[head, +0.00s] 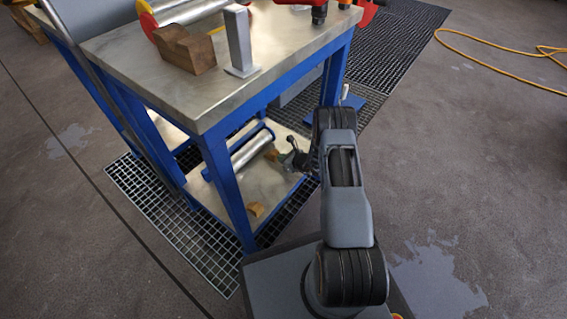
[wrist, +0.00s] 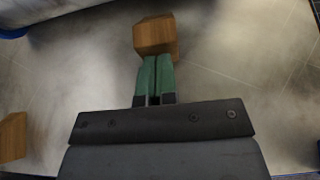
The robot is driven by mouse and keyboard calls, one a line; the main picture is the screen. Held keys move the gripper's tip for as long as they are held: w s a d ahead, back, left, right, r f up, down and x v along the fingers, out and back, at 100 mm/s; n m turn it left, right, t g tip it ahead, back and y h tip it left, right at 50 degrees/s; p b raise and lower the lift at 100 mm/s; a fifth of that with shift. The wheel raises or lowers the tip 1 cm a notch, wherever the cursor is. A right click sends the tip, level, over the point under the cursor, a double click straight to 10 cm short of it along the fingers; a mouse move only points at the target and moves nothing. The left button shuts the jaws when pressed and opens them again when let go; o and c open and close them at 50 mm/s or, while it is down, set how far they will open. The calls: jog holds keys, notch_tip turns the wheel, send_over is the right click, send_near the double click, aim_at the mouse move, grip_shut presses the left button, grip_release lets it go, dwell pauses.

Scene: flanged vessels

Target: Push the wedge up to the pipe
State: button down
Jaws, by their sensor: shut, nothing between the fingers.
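A brown wooden wedge (head: 270,153) sits on the lower shelf of the blue-framed bench, right of the silver pipe (head: 240,154). In the wrist view the wedge (wrist: 154,35) stands directly ahead of my fingertips. My gripper (head: 283,156) reaches in over the shelf from the right. Its green fingers (wrist: 155,60) are shut with nothing between them; the tips meet the wedge's near face in the picture, but I cannot tell whether they touch. The pipe's edge (wrist: 35,30) shows at top left of the wrist view, with bare shelf between it and the wedge.
A second wooden wedge (head: 256,209) lies near the shelf's front corner; it also shows at the wrist view's left edge (wrist: 12,138). The blue bench legs (head: 222,185) and the bench top (head: 215,75) frame the shelf. The bare shelf (wrist: 225,60) is clear right of the wedge.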

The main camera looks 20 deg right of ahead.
aim_at(276, 153)
jog(key=shift+w+a, duration=0.55)
jog(key=shift+w, duration=0.25)
jog(key=shift+w+a, duration=0.5)
jog(key=shift+w, duration=0.3)
dwell(0.3)
jog(key=shift+s+d+p, duration=0.25)
jog(key=shift+s+d, duration=0.4)
jog(key=shift+s, duration=0.35)
jog(key=shift+s+d+p, duration=0.3)
jog(key=shift+s+d, duration=0.35)
jog(key=shift+s, duration=0.3)
jog(key=shift+s+d+p, duration=0.25)
jog(key=shift+s+d, duration=0.4)
jog(key=shift+s, duration=0.35)
